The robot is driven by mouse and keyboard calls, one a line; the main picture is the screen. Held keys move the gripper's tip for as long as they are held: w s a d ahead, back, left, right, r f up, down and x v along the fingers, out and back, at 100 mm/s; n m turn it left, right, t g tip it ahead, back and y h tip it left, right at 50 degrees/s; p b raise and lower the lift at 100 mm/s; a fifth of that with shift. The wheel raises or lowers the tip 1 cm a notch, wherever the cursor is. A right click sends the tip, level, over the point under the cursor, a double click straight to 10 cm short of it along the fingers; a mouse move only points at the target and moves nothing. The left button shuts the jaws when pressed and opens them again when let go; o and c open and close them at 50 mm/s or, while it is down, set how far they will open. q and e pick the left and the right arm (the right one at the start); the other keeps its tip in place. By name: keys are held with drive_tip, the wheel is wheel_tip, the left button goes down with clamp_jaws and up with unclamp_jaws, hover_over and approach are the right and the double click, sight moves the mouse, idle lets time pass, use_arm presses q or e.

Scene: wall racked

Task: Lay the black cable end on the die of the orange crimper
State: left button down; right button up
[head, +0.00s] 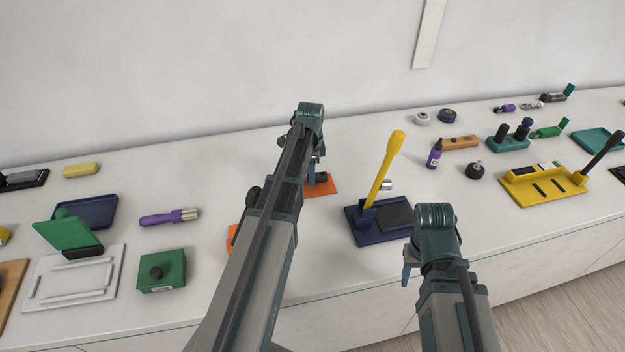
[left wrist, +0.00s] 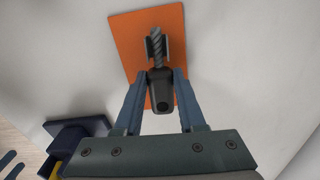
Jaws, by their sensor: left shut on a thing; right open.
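The orange crimper (left wrist: 127,40) shows its flat orange plate in the left wrist view; in the head view the plate (head: 325,188) is partly hidden behind my left arm. The dark die (left wrist: 150,47) stands on the plate as two short walls. The black cable end (left wrist: 160,92) has a dark body and a grey twisted tip. My left gripper (left wrist: 161,78) is shut on the body, and the tip appears between the die walls. I cannot tell whether it touches the die floor. My right gripper (head: 407,280) is open, in front of the counter's edge.
A navy press (head: 365,232) with a yellow lever (head: 382,175) stands right of the crimper. Another orange piece (head: 232,235) is partly hidden by my left arm. A purple-handled tool (head: 165,217) and a green box (head: 162,272) lie left.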

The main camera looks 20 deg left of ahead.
use_arm(q)
drive_tip(key=shift+r+p, duration=2)
drive_tip(key=shift+r, duration=0.35)
use_arm(e)
wheel_tip(320, 180, up, 4)
drive_tip(key=shift+r, duration=0.25)
use_arm(q)
drive_tip(key=shift+s+f, duration=0.1)
use_arm(e)
drive_tip(key=shift+s, duration=0.1)
